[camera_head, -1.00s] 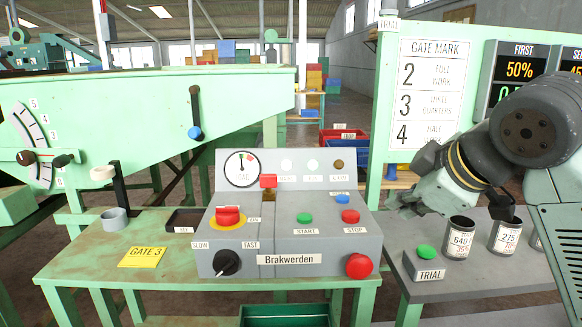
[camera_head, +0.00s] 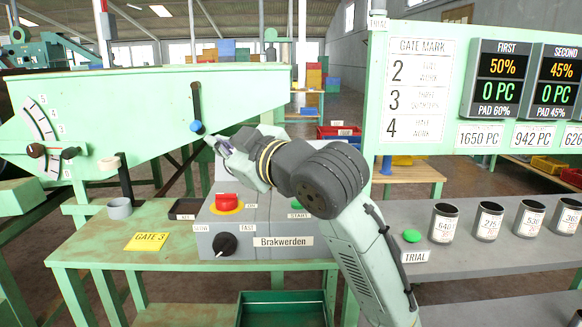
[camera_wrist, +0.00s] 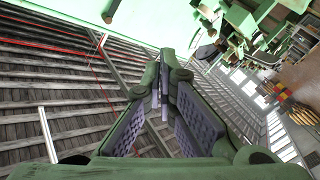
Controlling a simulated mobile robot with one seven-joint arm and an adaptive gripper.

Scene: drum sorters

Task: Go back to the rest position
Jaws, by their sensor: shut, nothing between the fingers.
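My gripper (camera_head: 217,143) is raised in front of the green machine panel, above the control box, with its fingertips near the blue-tipped lever (camera_head: 196,127). I cannot tell whether they touch the lever. In the wrist view my gripper (camera_wrist: 160,62) has its fingertips together with nothing between them. My arm crosses the picture from the lower right and hides much of the grey control box (camera_head: 270,243), including its gauge and the stop button. The red switch (camera_head: 228,202) and black knob (camera_head: 224,244) still show.
A grey table on the right bears a green TRIAL button (camera_head: 412,236) and several labelled tins. A display board (camera_head: 420,160) stands behind it.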

